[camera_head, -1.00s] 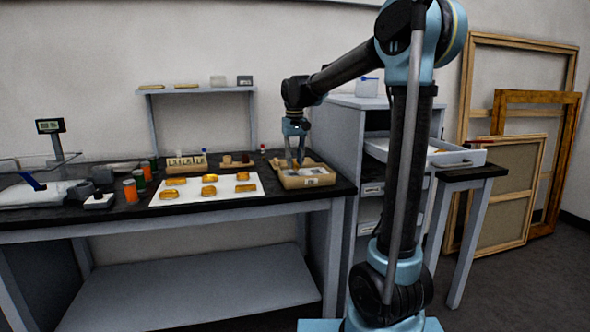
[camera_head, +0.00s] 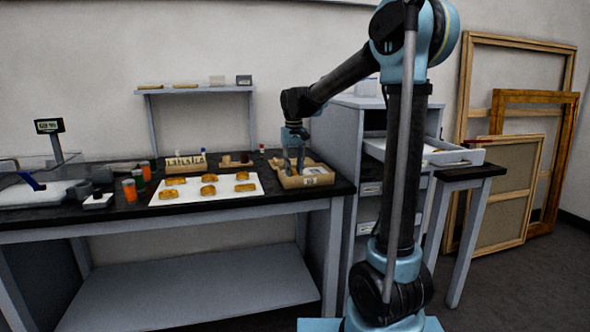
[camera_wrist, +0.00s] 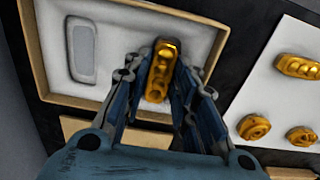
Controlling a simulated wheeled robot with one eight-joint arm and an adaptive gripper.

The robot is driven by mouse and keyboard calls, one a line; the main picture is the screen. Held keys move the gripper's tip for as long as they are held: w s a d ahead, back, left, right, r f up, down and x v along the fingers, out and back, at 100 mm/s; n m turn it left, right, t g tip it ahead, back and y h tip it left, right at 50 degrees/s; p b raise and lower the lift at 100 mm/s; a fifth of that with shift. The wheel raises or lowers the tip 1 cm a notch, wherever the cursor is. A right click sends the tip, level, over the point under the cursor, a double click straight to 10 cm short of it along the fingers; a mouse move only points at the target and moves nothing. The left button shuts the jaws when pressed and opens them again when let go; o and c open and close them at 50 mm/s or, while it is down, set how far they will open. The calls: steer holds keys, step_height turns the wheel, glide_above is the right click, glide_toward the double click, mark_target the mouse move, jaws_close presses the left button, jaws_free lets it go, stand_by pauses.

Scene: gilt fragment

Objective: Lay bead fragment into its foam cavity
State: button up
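The bead fragment (camera_wrist: 161,72), a gold strip with rounded bumps, shows between my gripper's fingers in the wrist view. It is over or in the right part of the pale foam in a shallow tan tray (camera_head: 291,182). My gripper (camera_wrist: 162,66) points down into this tray, with a finger on each side of the fragment. Narrow gaps show beside the fragment, so the fingers look parted. Any cavity beneath it is hidden by the fragment and fingers. A grey rounded rectangular shape (camera_wrist: 81,50) shows in the foam at left in the wrist view.
A white sheet (camera_head: 222,193) with several gilt pieces lies left of the tray. Jars, a scale (camera_head: 48,127) and small blocks stand farther left and behind. A grey cabinet (camera_head: 342,130) with an open drawer (camera_head: 470,157) stands close to the tray's right.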

mark_target(294, 170)
steer(key=shift+f, duration=0.35)
steer(key=shift+r, duration=0.15)
step_height(294, 170, up, 13)
steer(key=s+d+f+m+t, duration=0.1)
steer(key=s+d+f, duration=0.4)
steer(key=s+d, duration=0.25)
steer(key=s+d+f, duration=0.4)
steer(key=s+d, duration=0.3)
steer(key=s, duration=0.1)
steer(key=s+d+f+m, duration=0.1)
steer(key=s+d+f, duration=0.2)
steer(key=s+f, duration=0.5)
steer(key=s+d+f+m+t, duration=0.1)
steer(key=s+d+f, duration=0.3)
steer(key=s+f, duration=0.4)
step_height(294, 170, down, 3)
steer(key=shift+s+f, duration=0.1)
steer(key=shift+s, duration=0.05)
steer(key=shift+d, duration=0.1)
steer(key=shift+w+f, duration=0.2)
steer(key=shift+w, duration=0.25)
